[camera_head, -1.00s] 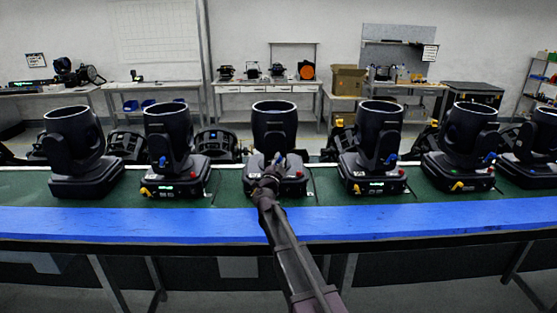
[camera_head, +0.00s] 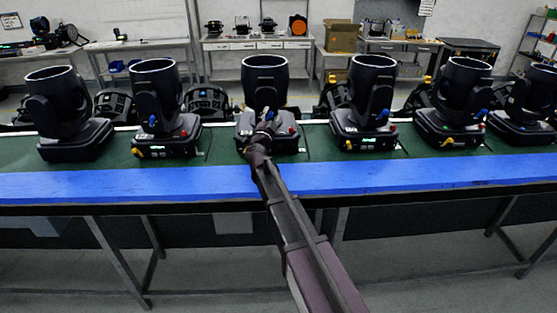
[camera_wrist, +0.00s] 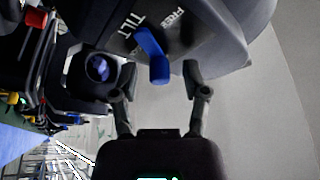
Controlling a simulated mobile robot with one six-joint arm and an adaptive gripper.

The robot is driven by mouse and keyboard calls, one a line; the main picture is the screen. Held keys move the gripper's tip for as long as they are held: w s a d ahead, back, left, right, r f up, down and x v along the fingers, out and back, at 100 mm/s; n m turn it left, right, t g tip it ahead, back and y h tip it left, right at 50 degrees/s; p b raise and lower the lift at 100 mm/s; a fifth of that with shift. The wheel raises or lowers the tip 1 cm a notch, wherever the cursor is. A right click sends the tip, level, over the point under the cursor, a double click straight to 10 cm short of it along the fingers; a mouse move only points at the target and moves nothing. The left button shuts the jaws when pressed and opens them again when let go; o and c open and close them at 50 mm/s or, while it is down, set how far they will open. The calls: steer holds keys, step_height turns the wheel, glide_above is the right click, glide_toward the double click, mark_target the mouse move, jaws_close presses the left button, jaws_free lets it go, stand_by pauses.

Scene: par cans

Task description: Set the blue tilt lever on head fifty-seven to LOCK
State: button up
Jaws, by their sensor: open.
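A black moving head (camera_head: 264,78) stands upright in the middle of the row on the green bench surface. Its number cannot be read. My gripper (camera_head: 266,130) is in front of its lower yoke. In the wrist view a blue lever (camera_wrist: 152,56) sits on the dark housing beside white lettering reading TILT and FREE.
Similar heads (camera_head: 165,105) and (camera_head: 370,100) stand on both sides in the row. A blue strip (camera_head: 400,175) runs along the bench's front edge. In the wrist view a round blue-violet lens-like part (camera_wrist: 98,68) and a red part (camera_wrist: 36,18) are at the left.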

steer(key=n+y, duration=0.1)
steer(key=n, duration=0.1)
steer(key=a+n+t+y+b, duration=0.1)
steer(key=n, duration=0.2)
steer(key=n+t+y, duration=0.1)
steer(key=n, duration=0.2)
steer(key=shift+a+r+b, duration=0.15)
steer(key=shift+a+b, duration=0.05)
steer(key=shift+b, duration=0.1)
steer(key=n+y, duration=0.1)
steer(key=n, duration=0.2)
steer(key=a+n+y, duration=0.1)
steer(key=n+y, duration=0.2)
steer(key=n, duration=0.2)
steer(key=shift+a+n+t+y+b, duration=0.25)
steer(key=shift+n+t+y+b, duration=0.05)
steer(key=shift+s+f+n, duration=0.15)
steer(key=shift+f+n, duration=0.15)
steer(key=b+v, duration=0.5)
steer(key=v, duration=0.8)
steer(key=s+d+f+g+p, duration=0.1)
steer(key=s+d+f+g, duration=0.1)
steer(key=s+f+g, duration=0.2)
steer(key=s+d+f+g+y+p, duration=0.1)
steer(key=s+d+f+g, duration=0.2)
steer(key=s+f+g, duration=0.2)
steer(key=shift+s+d+f+g+p, duration=0.25)
steer(key=shift+f+g, duration=1.65)
steer(key=shift+f, duration=1.8)
steer(key=shift+a, duration=0.1)
